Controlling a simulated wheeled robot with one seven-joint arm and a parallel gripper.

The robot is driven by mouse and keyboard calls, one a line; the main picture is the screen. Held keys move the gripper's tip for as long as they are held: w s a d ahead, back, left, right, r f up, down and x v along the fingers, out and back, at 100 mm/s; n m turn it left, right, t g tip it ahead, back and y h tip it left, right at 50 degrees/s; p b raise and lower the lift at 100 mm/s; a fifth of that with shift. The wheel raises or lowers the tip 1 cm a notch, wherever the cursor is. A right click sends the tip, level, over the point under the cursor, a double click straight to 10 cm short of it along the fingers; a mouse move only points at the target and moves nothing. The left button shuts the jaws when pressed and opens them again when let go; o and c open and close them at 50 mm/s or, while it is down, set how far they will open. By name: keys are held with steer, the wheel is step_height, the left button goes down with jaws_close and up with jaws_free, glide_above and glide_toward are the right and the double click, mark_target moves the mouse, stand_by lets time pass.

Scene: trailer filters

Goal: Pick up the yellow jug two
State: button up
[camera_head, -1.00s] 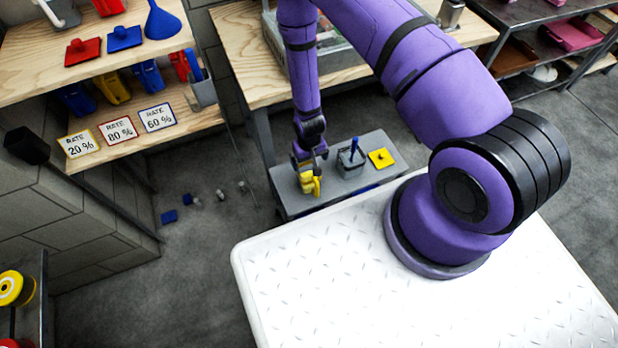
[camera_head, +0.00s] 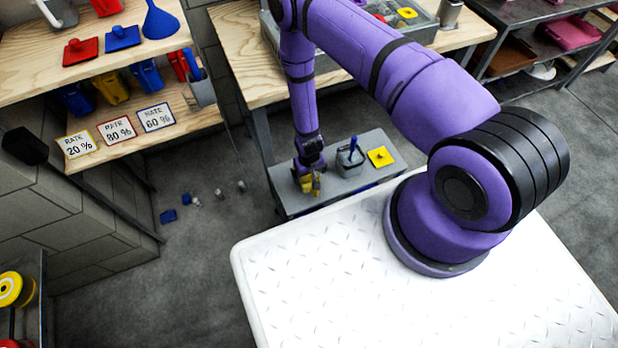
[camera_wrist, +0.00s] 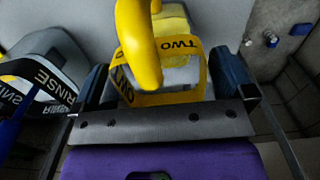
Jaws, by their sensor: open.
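The yellow jug two (camera_wrist: 138,42) stands in the middle of the wrist view. It has a curved yellow handle and a yellow band lettered "TWO" around a pale body. My gripper (camera_wrist: 165,82) is open, with one dark finger on each side of the jug; I cannot tell whether either finger touches it. In the head view my gripper (camera_head: 310,172) is right above the jug (camera_head: 307,187) and hides most of it. The jug is on a low grey bench (camera_head: 290,203), near its left end.
A grey container labelled "RINSE" (camera_wrist: 55,75) is close on the left in the wrist view; the head view shows a grey container with a blue handle (camera_head: 350,158) beside my gripper. A yellow square piece (camera_head: 381,157) lies farther right. Wooden shelves (camera_head: 140,150) stand left.

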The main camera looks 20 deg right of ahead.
steer(key=shift+c, duration=0.2)
steer(key=c, duration=0.9)
steer(key=shift+r, duration=0.2)
steer(key=shift+s+d+r, duration=0.15)
steer(key=shift+s+r, duration=0.6)
steer(key=shift+s, duration=1.9)
steer(key=shift+s+d+r, duration=0.15)
steer(key=shift+s+r, duration=0.65)
steer(key=shift+s, duration=1.8)
steer(key=shift+s+d+r, duration=0.15)
steer(key=shift+s+r, duration=0.6)
steer(key=shift+s, duration=1.9)
